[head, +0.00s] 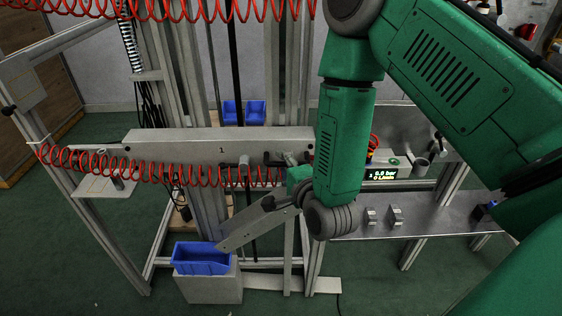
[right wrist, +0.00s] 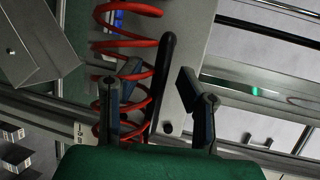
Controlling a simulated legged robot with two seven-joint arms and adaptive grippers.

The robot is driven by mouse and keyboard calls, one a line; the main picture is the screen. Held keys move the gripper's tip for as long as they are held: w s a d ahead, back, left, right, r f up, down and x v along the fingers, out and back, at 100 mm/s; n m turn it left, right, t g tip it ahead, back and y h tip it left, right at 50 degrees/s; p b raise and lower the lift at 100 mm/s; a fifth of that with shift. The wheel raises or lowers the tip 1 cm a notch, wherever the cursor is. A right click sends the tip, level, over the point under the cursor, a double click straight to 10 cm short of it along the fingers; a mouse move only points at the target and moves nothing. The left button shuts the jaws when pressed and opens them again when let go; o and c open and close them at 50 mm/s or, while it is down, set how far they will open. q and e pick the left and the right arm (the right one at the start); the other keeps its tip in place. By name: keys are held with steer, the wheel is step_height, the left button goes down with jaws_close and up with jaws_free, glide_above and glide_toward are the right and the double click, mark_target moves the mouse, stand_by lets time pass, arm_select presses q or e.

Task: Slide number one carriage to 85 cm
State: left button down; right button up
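The number one carriage (head: 175,143) is a long grey horizontal beam marked "1", left of centre in the head view. My right gripper (head: 282,163) is at its right end, partly hidden by my green arm. In the right wrist view my right gripper (right wrist: 160,75) has its two fingers apart. A black bar-like handle (right wrist: 158,110) shows between them with space on both sides; I cannot tell whether either finger touches it. No scale reading in cm is legible. My left gripper is not in view.
Red coiled hoses (head: 120,162) run along the carriage and across the top. A grey slanted plate (head: 250,226) is below my right gripper. A blue bin (head: 200,262) stands low on a grey block. A grey bench (head: 440,212) with small metal blocks is at right.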

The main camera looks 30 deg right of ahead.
steer(key=shift+a, duration=0.15)
steer(key=c, duration=0.5)
steer(key=shift+d, duration=0.3)
jaws_close()
steer(key=shift+d+f, duration=0.3)
steer(key=shift+d, duration=0.35)
steer(key=shift+a, duration=0.15)
